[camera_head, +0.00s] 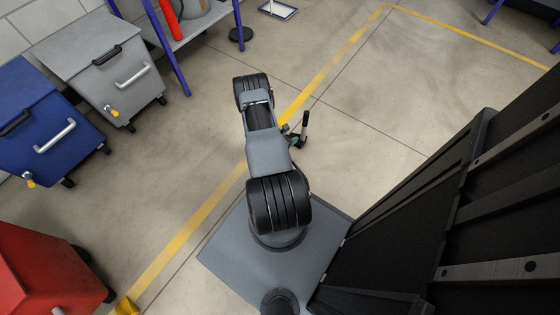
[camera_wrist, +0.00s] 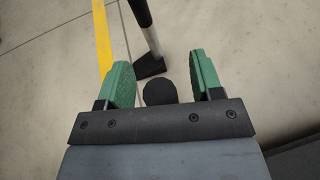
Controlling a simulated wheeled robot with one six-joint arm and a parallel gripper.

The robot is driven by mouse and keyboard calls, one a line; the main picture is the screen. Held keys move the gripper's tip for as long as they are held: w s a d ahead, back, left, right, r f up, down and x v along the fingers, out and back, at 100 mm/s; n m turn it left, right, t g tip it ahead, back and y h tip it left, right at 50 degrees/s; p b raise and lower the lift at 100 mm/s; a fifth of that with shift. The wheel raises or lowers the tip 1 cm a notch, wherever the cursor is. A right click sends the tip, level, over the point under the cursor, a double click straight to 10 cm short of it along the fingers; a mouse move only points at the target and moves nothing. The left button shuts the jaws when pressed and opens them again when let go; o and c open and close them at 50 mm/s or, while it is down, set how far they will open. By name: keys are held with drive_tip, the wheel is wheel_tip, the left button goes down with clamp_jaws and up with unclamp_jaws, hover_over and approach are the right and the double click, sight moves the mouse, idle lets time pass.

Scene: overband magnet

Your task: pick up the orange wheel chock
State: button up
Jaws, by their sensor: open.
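I see no clearly orange wheel chock in either view. A yellow-orange object (camera_head: 127,306) lies on the floor at the bottom left in the head view, cut off by the frame edge; I cannot tell whether it is the chock. My gripper (camera_wrist: 162,80) has green finger pads, stands open, and shows nothing orange between them.
A black-handled tool with a metal shaft (camera_wrist: 152,42) shows just beyond the fingers. A dark round shape (camera_wrist: 160,92) sits between them. Red (camera_head: 40,275), blue (camera_head: 45,125) and grey (camera_head: 100,70) bins line the left. A dark ribbed structure (camera_head: 440,220) is at right. Middle floor is mostly clear.

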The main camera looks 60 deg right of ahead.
drive_tip(key=shift+d+f, duration=0.1)
drive_tip(key=shift+d, duration=0.15)
clamp_jaws()
idle(0.4)
